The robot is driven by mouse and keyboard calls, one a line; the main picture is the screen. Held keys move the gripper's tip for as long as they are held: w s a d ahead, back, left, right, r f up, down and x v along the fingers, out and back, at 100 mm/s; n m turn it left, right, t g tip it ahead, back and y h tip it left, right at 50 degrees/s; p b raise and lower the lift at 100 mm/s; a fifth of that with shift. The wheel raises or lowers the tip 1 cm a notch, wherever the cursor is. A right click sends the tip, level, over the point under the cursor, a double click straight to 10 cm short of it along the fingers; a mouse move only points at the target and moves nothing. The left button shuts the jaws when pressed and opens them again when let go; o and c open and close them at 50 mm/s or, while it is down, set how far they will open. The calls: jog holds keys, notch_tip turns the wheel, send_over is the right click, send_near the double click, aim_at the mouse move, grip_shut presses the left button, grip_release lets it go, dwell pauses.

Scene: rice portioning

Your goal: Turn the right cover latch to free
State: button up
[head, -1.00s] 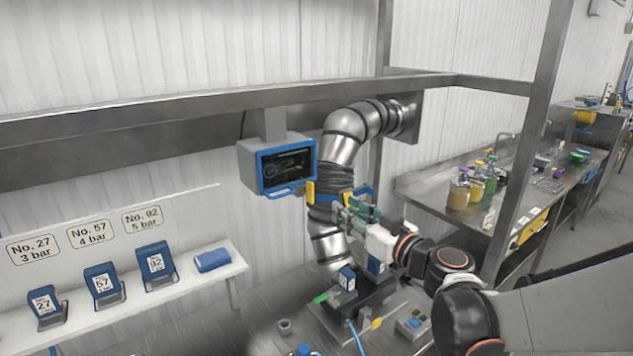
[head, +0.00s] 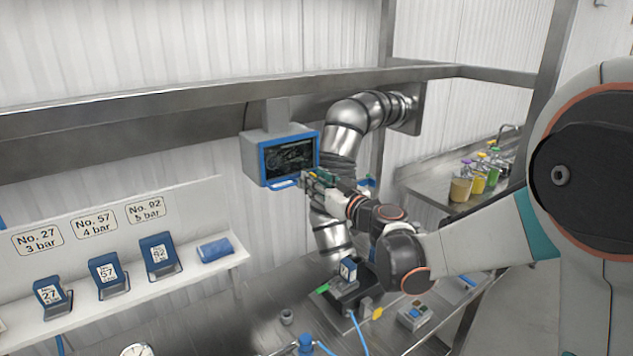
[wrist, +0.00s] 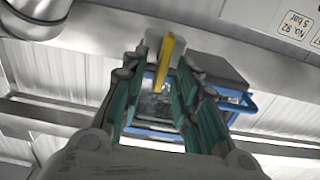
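My gripper (head: 306,179) is at the pipe, in front of the lower right of the blue-framed screen. Its green-padded fingers are apart in the wrist view (wrist: 160,70). A yellow bar (wrist: 165,62), which looks like a latch lever, stands between the fingertips; I cannot tell whether either finger touches it or which latch it is. In the head view my gripper hides most of the pipe joint. A blue part (head: 368,182) shows at the right of the joint.
The screen (head: 290,157) is close behind my gripper. The metal pipe (head: 343,140) bends up to the wall. Below is a dark stand (head: 352,295) with a blue-and-white block. Blue numbered holders (head: 109,274) sit on the shelf at left. A steel rail (head: 200,105) runs above.

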grip_shut()
jog(key=shift+w+m, duration=0.1)
jog(key=shift+m, duration=0.2)
jog(key=m+b, duration=0.2)
jog(key=m, duration=0.3)
jog(key=f+m+b, duration=0.1)
jog(key=m+b, duration=0.1)
jog(key=m, duration=0.4)
jog(key=d+m+b, duration=0.1)
jog(key=m+b, duration=0.1)
jog(key=m, duration=0.4)
jog(key=shift+w+f, duration=0.25)
jog(key=shift+w, duration=0.15)
jog(key=shift+m, duration=0.3)
